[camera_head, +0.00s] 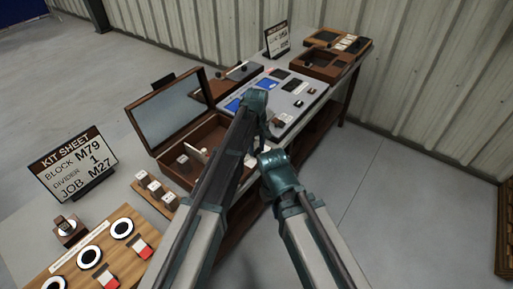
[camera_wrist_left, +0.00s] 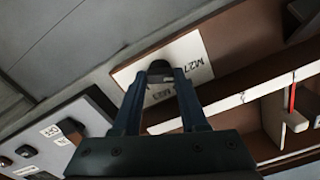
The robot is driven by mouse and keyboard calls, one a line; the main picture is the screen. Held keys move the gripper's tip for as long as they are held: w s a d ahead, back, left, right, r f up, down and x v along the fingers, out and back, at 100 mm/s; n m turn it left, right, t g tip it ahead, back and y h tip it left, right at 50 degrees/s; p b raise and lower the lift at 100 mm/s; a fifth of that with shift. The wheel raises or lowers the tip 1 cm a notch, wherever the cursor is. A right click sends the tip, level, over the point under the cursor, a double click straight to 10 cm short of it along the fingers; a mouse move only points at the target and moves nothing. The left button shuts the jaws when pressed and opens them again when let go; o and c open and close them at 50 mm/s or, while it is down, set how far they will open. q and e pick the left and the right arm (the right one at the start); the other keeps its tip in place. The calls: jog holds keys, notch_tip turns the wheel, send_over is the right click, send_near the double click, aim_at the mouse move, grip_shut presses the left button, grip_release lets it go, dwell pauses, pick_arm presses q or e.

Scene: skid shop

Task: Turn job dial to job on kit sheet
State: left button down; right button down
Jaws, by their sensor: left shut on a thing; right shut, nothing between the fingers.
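The kit sheet (camera_head: 72,165) stands at the left in the head view and reads BLOCK M79, DIVIDER 1, JOB M27. In the left wrist view the job dial is a dark knob (camera_wrist_left: 160,67) on a white plate (camera_wrist_left: 190,47). M27 is printed right of the knob, and what looks like M23 is lower, partly behind a finger. My left gripper (camera_wrist_left: 160,80) is shut on the knob. I cannot tell where the knob points. In the head view the arms hide the dial. My right arm (camera_head: 278,168) is lower, its gripper shut and empty, the fingers not clear.
An open wooden case (camera_head: 158,151) with small blocks lies left of my arms. A grey panel (camera_head: 306,92) with blue screens and knobs is behind them. A wooden board with white rings (camera_head: 150,254) is at lower left.

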aim_at(256, 150)
dwell(0.4)
pick_arm(q)
jog(key=shift+c, duration=2.2)
grip_release()
jog(key=shift+r, duration=0.2)
notch_tip(256, 150, up, 14)
jog(key=p, duration=1.4)
jog(key=shift+f, duration=0.25)
